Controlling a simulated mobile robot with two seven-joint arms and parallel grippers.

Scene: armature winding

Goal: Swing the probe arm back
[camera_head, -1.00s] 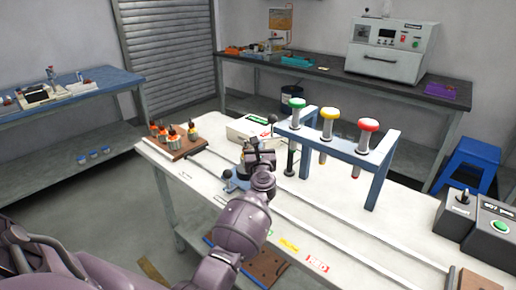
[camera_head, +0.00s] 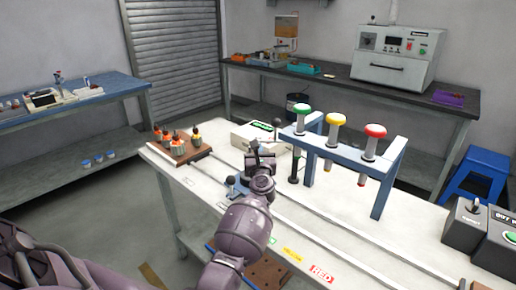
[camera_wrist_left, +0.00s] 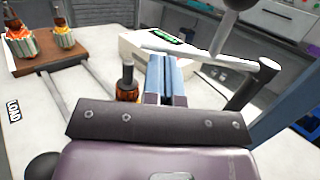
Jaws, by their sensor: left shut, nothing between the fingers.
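The probe arm (camera_wrist_left: 250,63) appears to be the pale bar in the left wrist view, with a dark cylindrical end at right and a rod with a dark ball knob rising from it. The dark ball also shows in the head view (camera_head: 277,122). My left gripper (camera_wrist_left: 166,62) is shut and empty, its blue-grey fingertips just in front of the bar's left part; I cannot tell whether they touch. It also shows in the head view (camera_head: 258,146). An armature with orange winding (camera_wrist_left: 127,90) stands upright left of the fingers, partly hidden. My right gripper is not in view.
A white box with a green display (camera_head: 254,134) stands behind the gripper. A blue frame (camera_head: 342,157) with green, yellow and red-topped posts stands to the right. A wooden block (camera_head: 186,152) with several armatures is at left. Rails run along the white bench.

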